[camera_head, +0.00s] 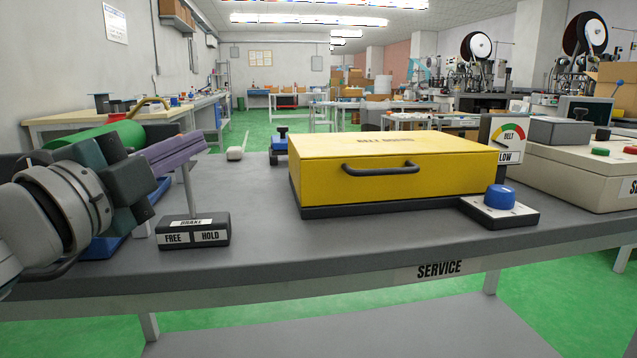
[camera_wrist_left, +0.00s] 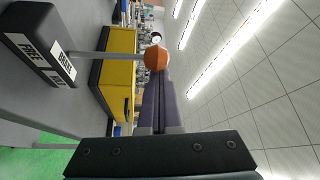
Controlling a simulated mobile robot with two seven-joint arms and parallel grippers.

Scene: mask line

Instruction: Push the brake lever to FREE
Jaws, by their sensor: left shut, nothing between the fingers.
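The brake lever's dark base (camera_head: 194,233) stands on the grey bench, with FREE on its left front, HOLD on its right and a BRAKE plate above. Its thin pale rod (camera_head: 188,190) rises nearly upright. In the head view the purple fingers of my left gripper (camera_head: 203,141) hide the lever's top. The left wrist view shows the orange knob (camera_wrist_left: 155,60) just beyond the fingertips (camera_wrist_left: 154,80); whether they touch it I cannot tell. My left gripper is shut and empty. The base also shows in the left wrist view (camera_wrist_left: 38,45). My right gripper is not in view.
A yellow belt housing (camera_head: 400,172) with a black handle stands right of the lever. A blue button (camera_head: 500,197) is at its front right corner, with a belt gauge (camera_head: 508,138) behind. A green cylinder (camera_head: 95,138) lies behind my left arm. Bench around the lever base is clear in front.

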